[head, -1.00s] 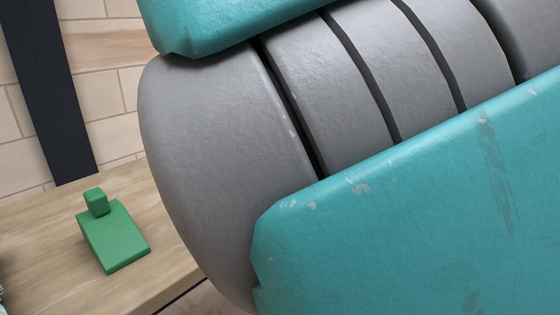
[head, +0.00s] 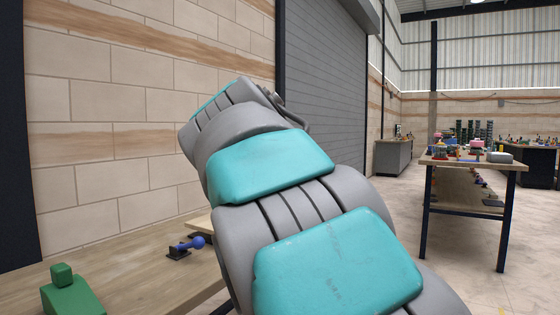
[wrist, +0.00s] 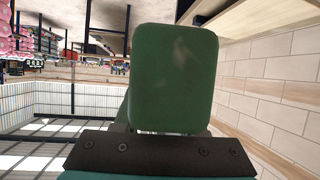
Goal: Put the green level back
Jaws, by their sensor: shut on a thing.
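A dark green block with rounded corners (wrist: 174,78) fills the middle of the wrist view, and I take it to be the green level. My gripper (wrist: 160,150) is shut on it; a dark plate with screws shows below the block, and the fingers are mostly hidden. In the head view my arm reaches up and away, and neither my gripper nor the held block can be made out there.
A wooden bench (head: 130,262) runs along the block wall (head: 110,130). On it are a green block with a small knob (head: 72,298) and a blue-handled tool (head: 187,246). A cluttered table (head: 470,165) stands at right, with open floor before it.

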